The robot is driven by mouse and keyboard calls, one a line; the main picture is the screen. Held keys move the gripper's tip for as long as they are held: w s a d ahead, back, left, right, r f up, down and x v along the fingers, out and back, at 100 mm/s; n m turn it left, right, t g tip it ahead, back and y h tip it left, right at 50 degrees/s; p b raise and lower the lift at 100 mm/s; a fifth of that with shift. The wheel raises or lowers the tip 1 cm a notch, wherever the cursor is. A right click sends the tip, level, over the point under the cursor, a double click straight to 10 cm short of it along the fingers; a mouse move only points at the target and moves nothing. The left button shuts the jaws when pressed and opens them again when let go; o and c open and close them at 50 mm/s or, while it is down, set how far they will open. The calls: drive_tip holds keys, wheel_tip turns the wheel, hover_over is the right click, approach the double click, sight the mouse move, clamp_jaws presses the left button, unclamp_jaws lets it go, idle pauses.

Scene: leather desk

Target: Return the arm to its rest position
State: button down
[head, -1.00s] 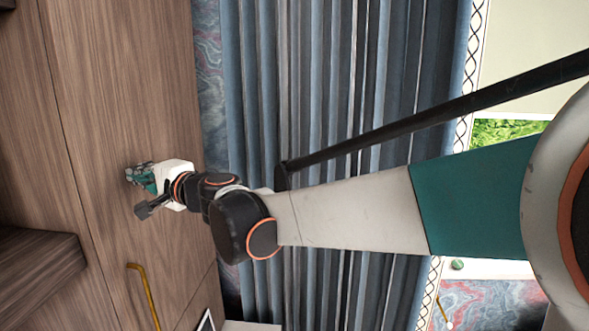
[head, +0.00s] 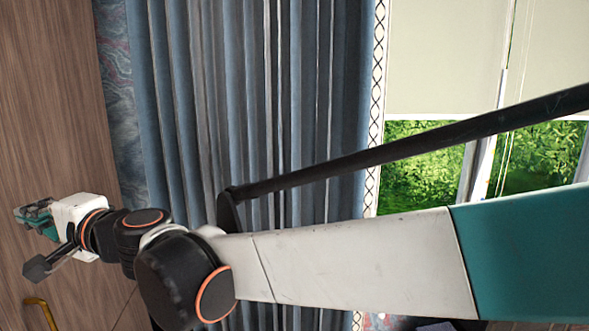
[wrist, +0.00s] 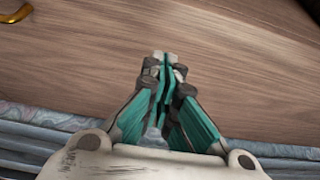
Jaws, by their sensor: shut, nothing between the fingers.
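My gripper (head: 22,215) is at the far left of the head view, at the end of my outstretched arm, in front of a brown wooden cabinet (head: 45,120). In the wrist view my gripper (wrist: 163,62) shows its teal fingers drawn together, with nothing between them. The wooden surface (wrist: 230,50) lies beyond the fingertips. I cannot tell how far the fingertips are from it.
A brass handle (head: 42,312) is on the cabinet below my gripper, and it also shows in the wrist view (wrist: 14,14). Blue-grey curtains (head: 180,90) hang behind my arm. A window (head: 425,160) with greenery outside is at the right.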

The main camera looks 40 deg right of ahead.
drive_tip(key=s+d+f+n+g+h+b, duration=0.2)
drive_tip(key=s+d+f+b, duration=0.5)
drive_tip(key=f, duration=0.9)
drive_tip(key=s+d+f+n+g+h+b, duration=0.3)
drive_tip(key=s+d+f+b, duration=0.5)
drive_tip(key=f, duration=0.9)
drive_tip(key=s+d+f+n+g+h+b, duration=0.2)
drive_tip(key=s+d+f+n+h+b, duration=0.2)
drive_tip(key=f+b, duration=0.6)
drive_tip(key=s+d+f+n, duration=0.2)
drive_tip(key=s+d+f, duration=0.1)
drive_tip(key=f, duration=0.4)
drive_tip(key=shift+s+d+g+h, duration=0.35)
drive_tip(key=shift+s+g+h, duration=0.05)
drive_tip(key=shift+s, duration=0.5)
